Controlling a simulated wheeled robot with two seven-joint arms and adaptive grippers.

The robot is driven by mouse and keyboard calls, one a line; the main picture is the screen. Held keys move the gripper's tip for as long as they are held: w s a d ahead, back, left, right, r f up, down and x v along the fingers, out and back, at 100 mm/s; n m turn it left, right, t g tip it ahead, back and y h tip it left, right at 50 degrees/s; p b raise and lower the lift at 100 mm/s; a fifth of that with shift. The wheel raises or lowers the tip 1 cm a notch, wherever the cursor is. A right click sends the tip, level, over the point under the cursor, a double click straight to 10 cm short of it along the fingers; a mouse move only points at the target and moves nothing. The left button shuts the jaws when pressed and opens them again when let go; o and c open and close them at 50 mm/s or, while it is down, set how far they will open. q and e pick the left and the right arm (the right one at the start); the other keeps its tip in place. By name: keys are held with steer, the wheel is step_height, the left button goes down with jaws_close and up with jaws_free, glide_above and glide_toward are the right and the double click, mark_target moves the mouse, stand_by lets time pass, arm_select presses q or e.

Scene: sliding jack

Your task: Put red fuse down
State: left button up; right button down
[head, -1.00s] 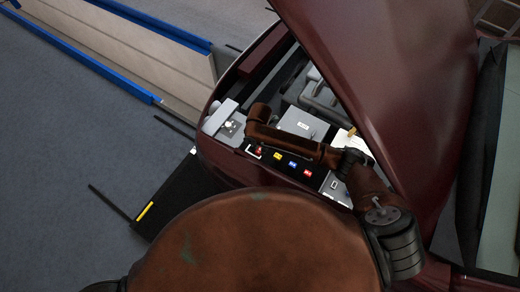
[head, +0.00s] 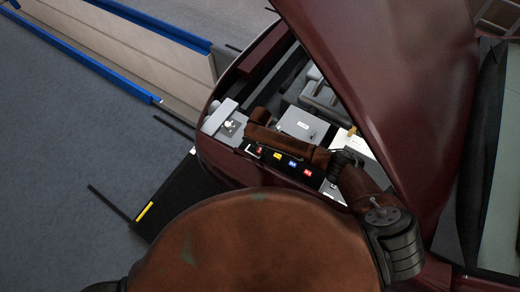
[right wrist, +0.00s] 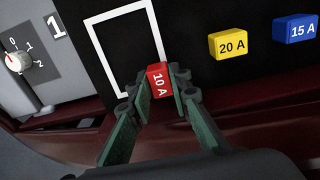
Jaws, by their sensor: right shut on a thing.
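The red fuse (right wrist: 158,80), marked 10 A, sits between the fingertips of my right gripper (right wrist: 157,88) in the right wrist view. The gripper is shut on its sides. The fuse shows at the lower right corner of a white outlined rectangle (right wrist: 92,48) on a black panel. I cannot tell whether it touches the panel. In the head view the red fuse (head: 258,149) shows just below my right arm, by the white outline. My left gripper is not in view.
A yellow 20 A fuse (right wrist: 229,44) and a blue 15 A fuse (right wrist: 296,29) stand to the right on the panel. Another red block (head: 307,172) is further along. A grey dial plate (right wrist: 35,65) is at the left. The raised maroon hood (head: 400,80) is close to my arm.

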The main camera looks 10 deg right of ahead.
mark_target(260, 150)
steer(key=shift+f, duration=0.2)
steer(key=c, duration=1.8)
jaws_free()
steer(key=shift+r, duration=4)
